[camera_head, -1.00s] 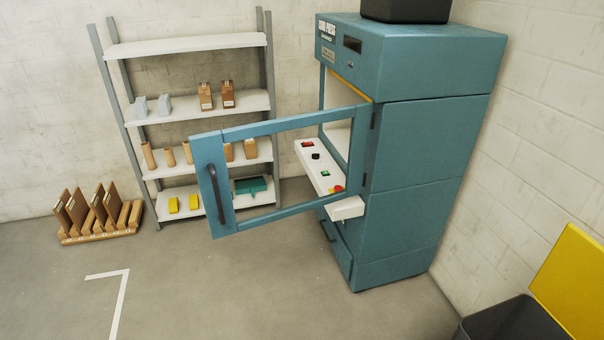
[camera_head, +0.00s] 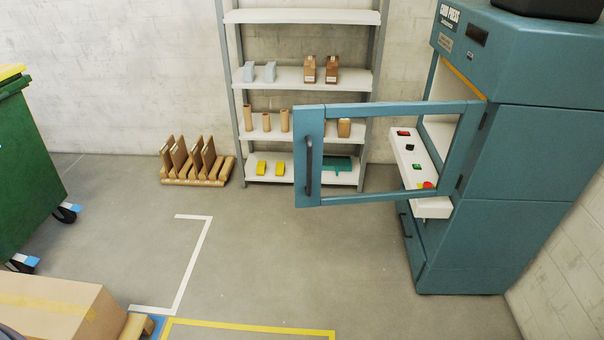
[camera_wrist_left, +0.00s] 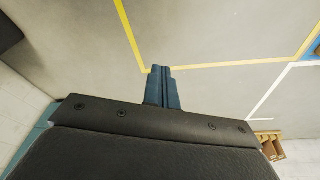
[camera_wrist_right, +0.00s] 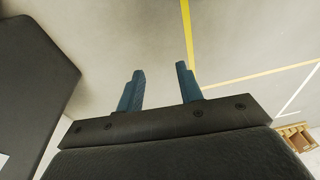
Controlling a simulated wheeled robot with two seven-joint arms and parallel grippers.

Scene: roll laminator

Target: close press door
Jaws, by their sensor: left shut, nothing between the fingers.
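The teal press (camera_head: 530,150) stands at the right in the head view. Its framed door (camera_head: 385,197) stands wide open, hinged at the press's front edge and swung out to the left. A dark vertical handle (camera_head: 309,165) is on the door's free end. My left gripper (camera_wrist_left: 162,70) shows in the left wrist view with its fingers together and nothing between them, over bare floor. My right gripper (camera_wrist_right: 160,70) shows in the right wrist view with its fingers apart, empty, over the floor. Neither gripper is in the head view, and both are away from the door.
A shelf rack (camera_head: 305,77) with small goods stands behind the door. A wooden rack (camera_head: 195,182) sits on the floor left of it. A green bin (camera_head: 28,170) and a cardboard box (camera_head: 55,305) are at the left. The floor before the door is clear.

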